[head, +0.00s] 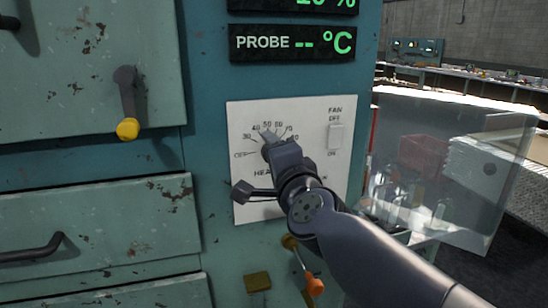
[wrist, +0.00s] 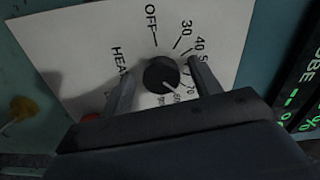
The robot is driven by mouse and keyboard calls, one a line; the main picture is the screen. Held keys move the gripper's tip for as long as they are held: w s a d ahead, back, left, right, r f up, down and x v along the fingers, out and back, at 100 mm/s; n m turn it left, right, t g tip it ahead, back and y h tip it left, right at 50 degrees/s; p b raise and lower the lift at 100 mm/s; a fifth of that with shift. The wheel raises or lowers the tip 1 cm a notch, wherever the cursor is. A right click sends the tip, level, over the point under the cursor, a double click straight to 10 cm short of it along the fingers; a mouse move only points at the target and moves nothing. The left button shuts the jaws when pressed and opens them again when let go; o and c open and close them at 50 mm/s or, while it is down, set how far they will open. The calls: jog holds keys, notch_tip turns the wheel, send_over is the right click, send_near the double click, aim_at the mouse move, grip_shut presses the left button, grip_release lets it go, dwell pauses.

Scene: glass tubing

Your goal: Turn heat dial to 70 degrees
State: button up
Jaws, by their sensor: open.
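The heat dial (wrist: 161,75) is a round black knob on a white panel (wrist: 75,45). In the wrist view its white pointer mark aims at the lower right, near the 70 and 80 labels; I cannot tell exactly which. My gripper (wrist: 162,68) is open, with one finger on each side of the knob. There seems to be a gap on both sides, and contact is unclear. The right finger hides part of the scale around 60. In the head view my gripper (head: 268,141) is at the panel (head: 240,118) and covers most of the dial.
A fan switch (head: 336,137) sits right of the dial on the panel. A probe display (head: 292,43) reading "-- °C" is above. A yellow-tipped lever (head: 127,129) is to the left. An orange-tipped handle (head: 315,287) is below. A clear sheet (head: 465,165) stands at right.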

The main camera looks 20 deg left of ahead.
jog(key=p+v, duration=0.3)
jog(key=v, duration=0.7)
jog(key=shift+s, duration=0.35)
jog(key=shift+d, duration=0.15)
jog(key=b+x, duration=0.3)
jog(key=x, duration=0.7)
jog(key=shift+w, duration=0.4)
